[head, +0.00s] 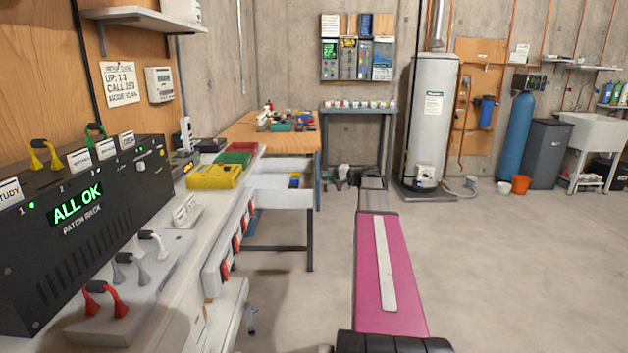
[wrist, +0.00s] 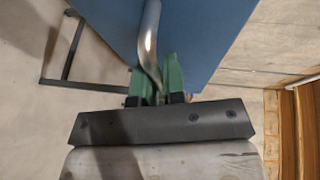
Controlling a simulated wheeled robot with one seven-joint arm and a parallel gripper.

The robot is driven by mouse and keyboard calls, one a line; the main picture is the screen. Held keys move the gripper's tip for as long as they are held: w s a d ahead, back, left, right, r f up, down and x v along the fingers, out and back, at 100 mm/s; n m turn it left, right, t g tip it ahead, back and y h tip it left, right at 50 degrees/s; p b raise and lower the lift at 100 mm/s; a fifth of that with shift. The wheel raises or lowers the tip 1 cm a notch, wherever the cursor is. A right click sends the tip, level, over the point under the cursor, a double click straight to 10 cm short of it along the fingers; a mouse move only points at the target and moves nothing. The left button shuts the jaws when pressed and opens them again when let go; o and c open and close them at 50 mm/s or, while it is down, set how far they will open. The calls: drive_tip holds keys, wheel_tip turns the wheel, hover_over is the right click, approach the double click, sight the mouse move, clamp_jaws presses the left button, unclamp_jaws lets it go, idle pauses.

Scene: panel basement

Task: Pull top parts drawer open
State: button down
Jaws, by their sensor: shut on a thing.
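The top parts drawer (head: 268,184) stands out from the wooden workbench, its white inside showing, with a small blue and yellow thing (head: 294,181) in it. Its blue front (wrist: 205,35) fills the upper middle of the wrist view and shows as a thin edge in the head view (head: 317,178). A curved metal handle (wrist: 149,35) runs down from the front between the green fingers of my gripper (wrist: 156,82). My gripper is shut on the handle. In the head view my gripper (head: 338,177) is small and dark at the drawer front's right side.
The workbench top (head: 240,128) carries coloured bins, with a yellow bin (head: 213,176) nearer. A black patch rack (head: 80,220) stands on the near left bench. A grey shelf table (head: 358,108) and a water heater (head: 432,120) stand behind. The floor to the right is clear.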

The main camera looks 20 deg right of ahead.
drive_tip(key=shift+s+d, duration=0.3)
drive_tip(key=shift+d, duration=0.65)
drive_tip(key=c, duration=1.5)
unclamp_jaws()
drive_tip(key=v, duration=1)
drive_tip(key=shift+s+d+r, duration=0.1)
drive_tip(key=shift+s+d, duration=0.15)
drive_tip(key=shift+s, duration=0.05)
